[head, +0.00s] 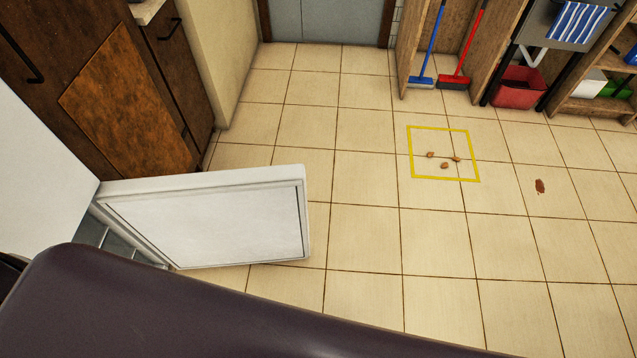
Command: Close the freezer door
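The white freezer door (210,222) stands wide open at the left in the head view, reaching out over the tiled floor. Its inner panel faces toward me. The freezer body (35,160) is the white block at the left edge. A small part of its inside with shelf or rack edges (118,243) shows beside the hinge side of the door. Neither of my grippers is in view.
A yellow taped square (410,150) on the tiles has several small brown bits in it. A brown stain (539,186) lies to its right. Brooms (455,80), a red bucket (518,88) and open shelving stand at the back right. Wooden cabinets (130,100) are behind the door.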

